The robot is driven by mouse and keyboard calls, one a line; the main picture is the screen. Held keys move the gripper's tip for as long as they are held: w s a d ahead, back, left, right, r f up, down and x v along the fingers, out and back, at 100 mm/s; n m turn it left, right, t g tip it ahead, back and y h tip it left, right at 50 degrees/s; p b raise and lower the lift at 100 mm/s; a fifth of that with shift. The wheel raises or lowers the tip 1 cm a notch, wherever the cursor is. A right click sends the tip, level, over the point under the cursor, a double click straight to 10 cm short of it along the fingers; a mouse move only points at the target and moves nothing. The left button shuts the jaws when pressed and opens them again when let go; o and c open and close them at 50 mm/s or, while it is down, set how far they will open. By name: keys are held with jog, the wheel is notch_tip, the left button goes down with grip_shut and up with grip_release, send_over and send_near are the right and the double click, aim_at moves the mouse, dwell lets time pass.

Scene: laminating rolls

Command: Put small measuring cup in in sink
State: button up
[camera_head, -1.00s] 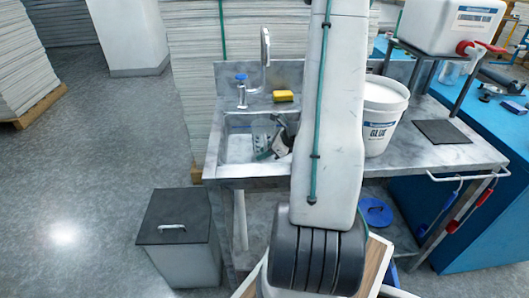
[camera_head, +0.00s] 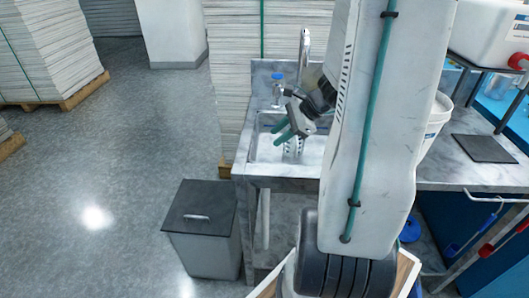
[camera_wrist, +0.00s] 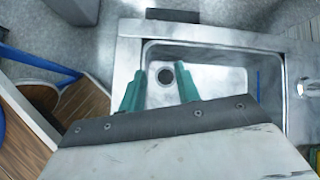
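The grey metal sink (camera_head: 256,150) is set in the bench; its basin and round drain show in the wrist view (camera_wrist: 211,75). A small pale, clear-looking piece with marks (camera_head: 293,147) shows in the basin just below my fingers in the head view. It looks like the small measuring cup, but it is too small to be sure. My gripper (camera_head: 283,131) is over the basin, tilted, with its teal fingers spread. In the wrist view my gripper (camera_wrist: 158,92) has a gap between the fingers and nothing clearly held there. I cannot make out the cup in the wrist view.
The tap (camera_head: 304,50) and a blue-topped bottle (camera_head: 277,90) stand behind the basin. A white bucket (camera_head: 437,122) is to the right, partly behind my arm. A dark-lidded bin (camera_head: 200,215) stands at the front left. The floor at left is clear.

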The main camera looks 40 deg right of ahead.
jog(key=s+a+r+n+g, duration=0.25)
jog(key=a+r+n, duration=0.35)
jog(key=a, duration=0.4)
jog(key=s+a+r+n+g, duration=0.2)
jog(key=a+r+n+g, duration=0.15)
jog(key=a+n, duration=0.5)
jog(key=s+a+r+n+h, duration=0.5)
jog(key=s+n, duration=0.5)
jog(key=shift+s+a+t, duration=0.2)
jog(key=shift+t, duration=0.2)
